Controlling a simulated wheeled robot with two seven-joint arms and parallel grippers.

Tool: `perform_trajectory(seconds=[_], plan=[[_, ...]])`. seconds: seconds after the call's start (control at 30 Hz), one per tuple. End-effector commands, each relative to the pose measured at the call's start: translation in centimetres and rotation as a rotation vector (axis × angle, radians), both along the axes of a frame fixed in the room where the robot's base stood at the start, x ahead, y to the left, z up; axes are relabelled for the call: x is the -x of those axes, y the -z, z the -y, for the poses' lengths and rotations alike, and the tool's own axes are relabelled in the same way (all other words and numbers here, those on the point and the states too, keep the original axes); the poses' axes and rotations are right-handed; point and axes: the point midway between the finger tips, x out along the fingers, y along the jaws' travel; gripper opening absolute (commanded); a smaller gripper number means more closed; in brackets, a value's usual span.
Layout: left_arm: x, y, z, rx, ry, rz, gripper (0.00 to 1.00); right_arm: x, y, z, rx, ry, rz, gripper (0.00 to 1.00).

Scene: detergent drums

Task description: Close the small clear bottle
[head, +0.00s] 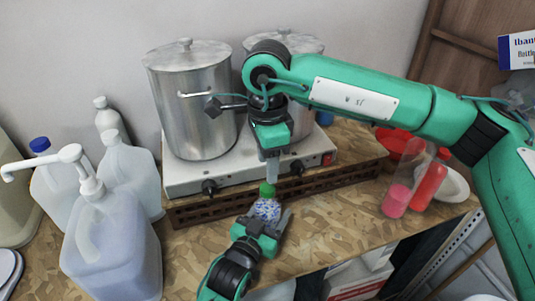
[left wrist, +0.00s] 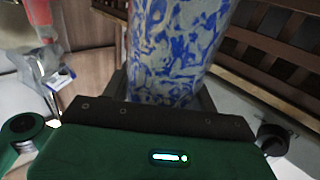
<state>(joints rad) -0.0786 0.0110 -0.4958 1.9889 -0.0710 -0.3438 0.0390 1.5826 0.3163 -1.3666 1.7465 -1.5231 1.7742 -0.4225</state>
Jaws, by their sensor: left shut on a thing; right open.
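The small clear bottle (head: 267,209), with blue and white swirled contents, stands near the front of the table. It fills the upper middle of the left wrist view (left wrist: 175,50), its top out of frame. My left gripper (head: 266,220) is shut around its lower body. A green cap (head: 268,190) is at the bottle's top; I cannot tell whether it is fastened. My right gripper (head: 271,172) points down from above, its fingers just over or around the cap. It is open; the finger gap is hard to see from here.
Two steel pots (head: 193,110) stand on a white burner (head: 250,163) over a brown slatted rack (head: 230,205) behind the bottle. Plastic jugs and a pump container (head: 110,245) crowd the left. A pink-filled bottle (head: 397,200) and red bottle (head: 429,180) stand right. Table around the front right is clear.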

Motion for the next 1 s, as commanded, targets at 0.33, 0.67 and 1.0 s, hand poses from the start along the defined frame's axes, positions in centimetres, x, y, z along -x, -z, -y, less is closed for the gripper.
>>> perform_trajectory(seconds=[0.33,0.67,1.0], plan=[[0.0,0.0,0.0,0.0,0.0,0.001,0.0,0.0,-1.3,0.0,-0.002,-0.372,-0.001,0.49],[0.0,0.0,0.0,0.0,0.0,0.001,0.0,0.0,-1.5,0.0,-0.001,-0.421,-0.001,0.49],[0.0,0.0,0.0,0.0,0.0,0.001,0.0,0.0,0.3,0.1,0.001,-0.42,-0.003,0.49]])
